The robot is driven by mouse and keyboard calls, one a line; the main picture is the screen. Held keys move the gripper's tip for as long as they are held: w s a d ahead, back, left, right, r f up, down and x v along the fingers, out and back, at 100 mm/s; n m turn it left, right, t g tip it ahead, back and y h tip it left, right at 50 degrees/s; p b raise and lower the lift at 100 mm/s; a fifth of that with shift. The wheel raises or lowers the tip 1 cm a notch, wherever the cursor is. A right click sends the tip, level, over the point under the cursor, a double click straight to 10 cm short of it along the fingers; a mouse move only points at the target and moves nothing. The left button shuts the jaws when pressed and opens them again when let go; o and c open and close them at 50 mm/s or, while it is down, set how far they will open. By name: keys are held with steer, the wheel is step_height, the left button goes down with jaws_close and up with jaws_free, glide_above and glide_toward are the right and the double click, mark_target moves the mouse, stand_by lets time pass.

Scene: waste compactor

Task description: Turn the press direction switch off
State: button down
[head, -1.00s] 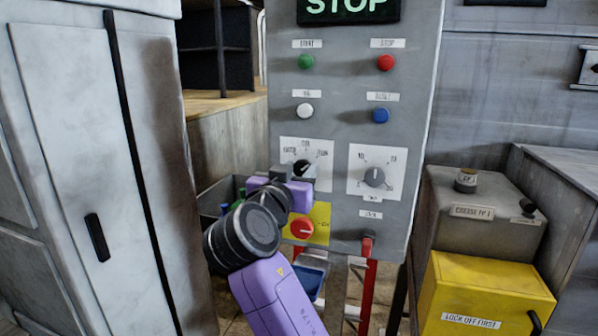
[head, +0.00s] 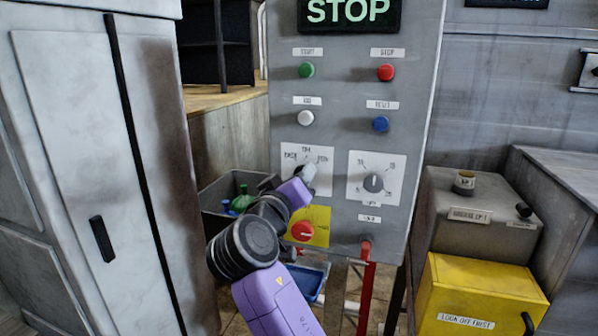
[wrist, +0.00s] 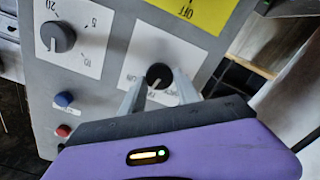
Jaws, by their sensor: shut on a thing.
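The press direction switch is a black round knob (wrist: 158,74) on a white label plate (head: 289,158) on the grey control panel, with printed positions around it. My gripper (wrist: 160,80) has a finger on each side of the knob and is shut on it. In the head view my gripper (head: 307,174) covers the knob, so its pointer cannot be read there. The plate's labels are too blurred to read fully.
A second dial (head: 373,182) sits right of the switch. A red knob on a yellow plate (head: 302,231) is just below my gripper. Green, red, white and blue buttons are above. A grey cabinet (head: 85,160) stands close at left.

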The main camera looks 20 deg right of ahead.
steer(key=shift+a+n+p, duration=0.1)
steer(key=shift+n+p, duration=0.5)
steer(key=shift+n, duration=0.6)
steer(key=c, duration=0.9)
jaws_free()
steer(key=shift+b+v, duration=0.9)
steer(key=shift+v, duration=3)
